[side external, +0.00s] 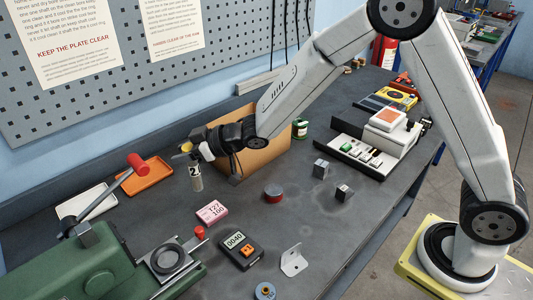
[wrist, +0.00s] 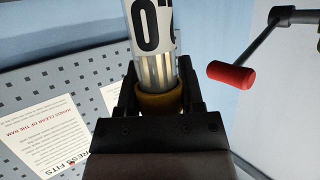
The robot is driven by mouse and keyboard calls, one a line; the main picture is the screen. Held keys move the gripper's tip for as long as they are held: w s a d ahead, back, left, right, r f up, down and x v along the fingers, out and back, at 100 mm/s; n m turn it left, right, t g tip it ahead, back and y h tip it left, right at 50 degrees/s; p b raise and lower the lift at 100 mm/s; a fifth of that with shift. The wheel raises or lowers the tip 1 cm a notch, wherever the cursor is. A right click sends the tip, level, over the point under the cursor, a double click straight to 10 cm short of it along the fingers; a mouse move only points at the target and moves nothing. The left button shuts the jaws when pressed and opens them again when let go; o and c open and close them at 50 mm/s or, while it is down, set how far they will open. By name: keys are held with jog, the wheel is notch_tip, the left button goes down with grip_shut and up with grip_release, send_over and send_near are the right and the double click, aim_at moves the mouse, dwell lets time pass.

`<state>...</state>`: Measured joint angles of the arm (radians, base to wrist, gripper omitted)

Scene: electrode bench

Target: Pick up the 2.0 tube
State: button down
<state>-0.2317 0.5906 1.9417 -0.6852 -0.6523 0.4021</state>
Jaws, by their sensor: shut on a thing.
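A clear tube with a yellow cap and a white label with large black figures shows in the wrist view (wrist: 154,30); only "0" and part of another figure can be read there. My gripper (wrist: 158,95) is shut on the tube at its yellow-capped end. In the side view my gripper (side external: 186,150) holds the tube (side external: 196,181) hanging upright, label below, in front of the cardboard box. The tube appears to be above the bench top. The label is too small to read fully in the side view.
A cardboard box (side external: 258,157) stands just right of the tube. An orange tray (side external: 146,176), a red-handled lever (side external: 138,163) and a green press (side external: 75,272) lie left.

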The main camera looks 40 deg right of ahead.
jog(key=s+d+r, duration=0.2)
jog(key=s+r, duration=0.2)
jog(key=s, duration=0.5)
jog(key=shift+d+r, duration=0.4)
jog(key=shift+s, duration=0.1)
